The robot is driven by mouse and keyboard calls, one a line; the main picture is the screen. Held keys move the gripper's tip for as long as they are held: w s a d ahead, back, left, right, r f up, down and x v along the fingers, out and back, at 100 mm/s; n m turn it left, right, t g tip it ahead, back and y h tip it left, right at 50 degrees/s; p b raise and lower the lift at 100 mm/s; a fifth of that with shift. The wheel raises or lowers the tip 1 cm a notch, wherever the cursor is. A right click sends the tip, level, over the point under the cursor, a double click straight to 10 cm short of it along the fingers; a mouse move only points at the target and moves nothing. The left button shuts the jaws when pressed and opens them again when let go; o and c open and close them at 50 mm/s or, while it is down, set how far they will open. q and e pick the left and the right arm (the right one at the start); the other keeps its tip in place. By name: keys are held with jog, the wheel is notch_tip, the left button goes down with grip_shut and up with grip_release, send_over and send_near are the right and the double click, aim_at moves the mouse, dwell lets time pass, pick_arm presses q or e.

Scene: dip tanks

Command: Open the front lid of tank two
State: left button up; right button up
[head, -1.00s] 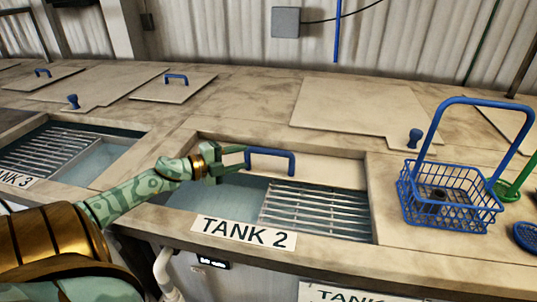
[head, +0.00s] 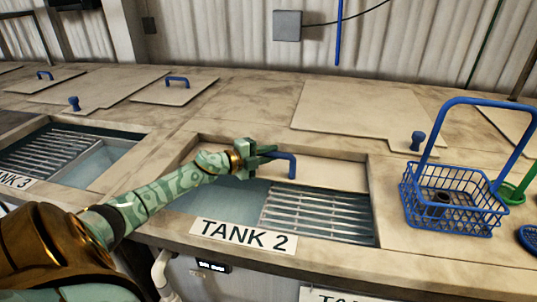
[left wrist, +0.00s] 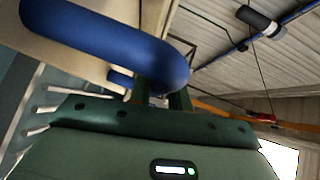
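The front lid of tank two (head: 325,173) is a beige panel at the back of the opening above the TANK 2 label (head: 243,235). Its blue handle (head: 291,165) is an arch, its left part hidden by my left gripper (head: 266,155). The left fingers are close together and look shut on the handle's left part. In the left wrist view the handle (left wrist: 95,35) crosses large in front of the fingers (left wrist: 165,95), partly hiding them. Water and a metal grate (head: 318,213) show in front of the lid. My right gripper is not in view.
A blue wire basket (head: 452,205) with a tall handle stands right of the tank. A larger lid (head: 360,110) with a blue knob (head: 417,140) lies behind. Tank 3's opening (head: 60,150) is at left, with a handled lid (head: 175,90) behind it.

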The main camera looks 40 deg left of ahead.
pick_arm(q)
grip_shut()
jog(key=w+a+b, duration=0.1)
jog(key=w+b, duration=0.1)
jog(key=w+a+b, duration=0.1)
jog(key=w+b, duration=0.1)
jog(key=w, duration=0.1)
jog(key=w+a+b, duration=0.2)
jog(key=b, duration=0.1)
jog(key=shift+w+f, duration=0.25)
jog(key=shift+f, duration=0.05)
jog(key=shift+w+a+r, duration=0.15)
jog(key=shift+w+r, duration=0.05)
jog(key=shift+r, duration=0.05)
jog(key=o, duration=0.6)
grip_release()
jog(key=p+v, duration=0.4)
jog(key=v, duration=1.2)
jog(key=shift+s, duration=0.15)
